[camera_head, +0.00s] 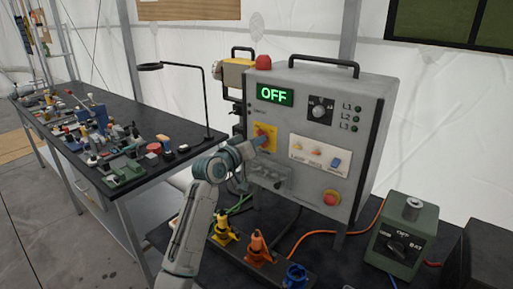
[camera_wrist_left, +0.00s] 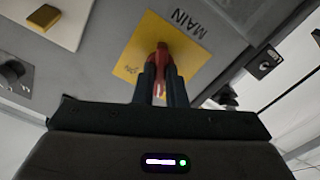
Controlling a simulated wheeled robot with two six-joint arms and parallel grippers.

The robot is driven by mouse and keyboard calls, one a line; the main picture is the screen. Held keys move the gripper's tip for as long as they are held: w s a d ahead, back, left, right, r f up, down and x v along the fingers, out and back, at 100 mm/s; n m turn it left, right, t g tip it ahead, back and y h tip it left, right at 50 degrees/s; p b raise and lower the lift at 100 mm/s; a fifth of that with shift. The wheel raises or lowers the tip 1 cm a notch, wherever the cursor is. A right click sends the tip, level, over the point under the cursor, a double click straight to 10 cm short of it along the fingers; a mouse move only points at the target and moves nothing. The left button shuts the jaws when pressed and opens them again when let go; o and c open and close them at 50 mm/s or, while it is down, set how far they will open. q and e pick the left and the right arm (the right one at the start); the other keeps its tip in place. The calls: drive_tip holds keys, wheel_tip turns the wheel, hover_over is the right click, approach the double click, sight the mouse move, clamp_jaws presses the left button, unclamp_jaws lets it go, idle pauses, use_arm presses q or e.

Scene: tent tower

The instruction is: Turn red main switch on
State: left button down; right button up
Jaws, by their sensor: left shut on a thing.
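The red main switch (camera_wrist_left: 162,56) sits on a yellow plate marked MAIN (camera_wrist_left: 135,48), on the front of a grey control box (camera_head: 290,110). The yellow plate (camera_head: 268,132) also shows in the head view, left of the box's middle. My left gripper (camera_wrist_left: 162,84) is shut on the red switch handle, with one dark finger on each side of it. In the head view my left gripper (camera_head: 262,141) hides most of the switch. A green display (camera_head: 274,94) on the box reads OFF. My right gripper is not in view.
A red stop button (camera_head: 331,197) and a black dial (camera_head: 320,109) are on the box. Yellow (camera_head: 223,227), orange (camera_head: 258,248) and blue (camera_head: 297,276) connectors stand below it. A green device (camera_head: 402,230) is at right. A cluttered workbench (camera_head: 168,160) is at left.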

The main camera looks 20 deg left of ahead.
use_arm(q)
drive_tip(key=shift+m+b, duration=4.7)
drive_tip(key=shift+m, duration=2.8)
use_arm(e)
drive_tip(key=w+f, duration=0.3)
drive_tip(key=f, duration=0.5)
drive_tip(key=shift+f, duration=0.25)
use_arm(q)
drive_tip(key=c, duration=1.5)
unclamp_jaws()
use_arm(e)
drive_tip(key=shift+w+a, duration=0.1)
